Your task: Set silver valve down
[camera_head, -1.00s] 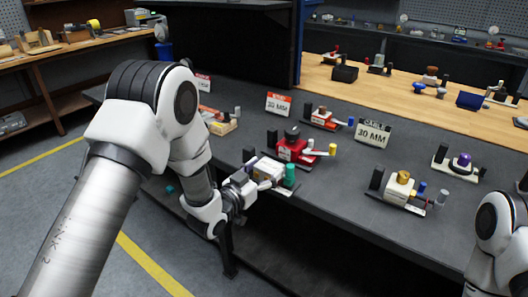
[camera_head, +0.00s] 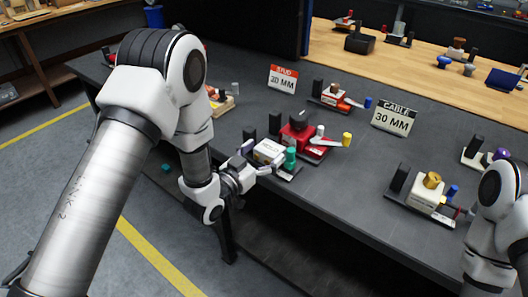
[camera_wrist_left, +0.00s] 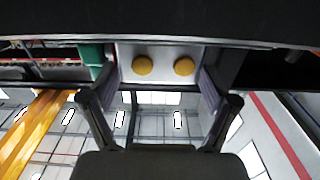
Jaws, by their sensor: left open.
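The silver valve appears as a pale silver-white block (camera_head: 268,151) at the table's front edge, on a dark base with a teal cylinder (camera_head: 290,157) at its right. My left gripper (camera_head: 256,160) reaches it from the front left, with its fingers on either side of the block. In the left wrist view the block (camera_wrist_left: 162,62) shows two orange-yellow discs and lies between the open fingers (camera_wrist_left: 160,98). Small gaps seem to show beside the pads, but contact is hard to tell. The block's underside is hidden. My right arm shows at the right edge; its gripper is out of view.
A red valve fixture (camera_head: 298,137) stands close behind the block. A white fixture with a gold knob (camera_head: 430,190) stands farther right. Signs reading 20 MM (camera_head: 282,79) and 30 MM (camera_head: 393,119) stand behind. The dark tabletop (camera_head: 345,185) between the fixtures is clear.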

